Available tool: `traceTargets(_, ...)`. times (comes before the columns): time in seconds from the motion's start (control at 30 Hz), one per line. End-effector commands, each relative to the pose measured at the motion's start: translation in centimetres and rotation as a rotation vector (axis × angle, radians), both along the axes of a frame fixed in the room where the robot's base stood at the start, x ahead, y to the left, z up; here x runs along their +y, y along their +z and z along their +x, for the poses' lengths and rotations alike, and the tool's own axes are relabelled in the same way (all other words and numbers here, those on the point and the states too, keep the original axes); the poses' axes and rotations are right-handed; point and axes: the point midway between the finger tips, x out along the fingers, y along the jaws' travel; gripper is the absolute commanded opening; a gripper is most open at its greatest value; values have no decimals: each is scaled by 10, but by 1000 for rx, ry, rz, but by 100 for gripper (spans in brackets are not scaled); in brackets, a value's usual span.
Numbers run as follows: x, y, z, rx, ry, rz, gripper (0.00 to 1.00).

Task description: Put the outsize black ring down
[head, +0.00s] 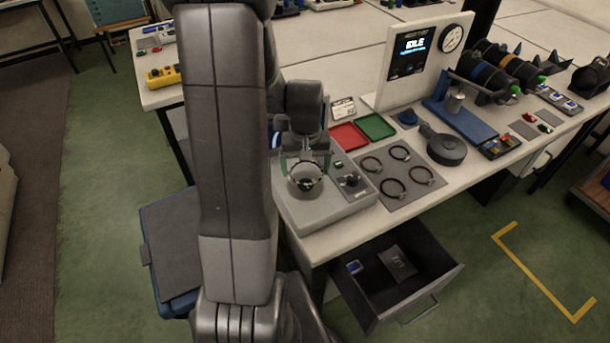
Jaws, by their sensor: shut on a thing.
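My gripper (305,163) points down over the grey bench device (333,208) at the table's near left corner. Its fingers are shut on a dark ring, which I take to be the black ring (306,184). The ring is at the round top of the device. I cannot tell whether it touches the device or hangs just above it. My arm hides part of the device's left side and the table behind it. Several other rings, dark and reddish, lie on a grey mat (407,206) to the right.
A red tray (348,136) and a green tray (377,126) lie behind the mat. A dark round pan-like thing (446,149) and a blue stand (461,118) are farther right. An open drawer (440,296) juts out below the table's front edge.

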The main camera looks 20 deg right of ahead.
Motion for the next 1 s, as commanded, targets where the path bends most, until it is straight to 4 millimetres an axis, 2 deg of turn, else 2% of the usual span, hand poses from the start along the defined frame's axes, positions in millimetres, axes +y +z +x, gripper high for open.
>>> traceTargets(0.3,0,-37,0,2,0,1,65)
traceTargets(0.87,0,-49,0,-1,0,0,65)
traceTargets(0.9,0,-47,0,-1,0,0,94)
traceTargets(0.93,0,-47,0,-1,0,0,100)
traceTargets(1.0,0,-47,0,0,0,0,100)
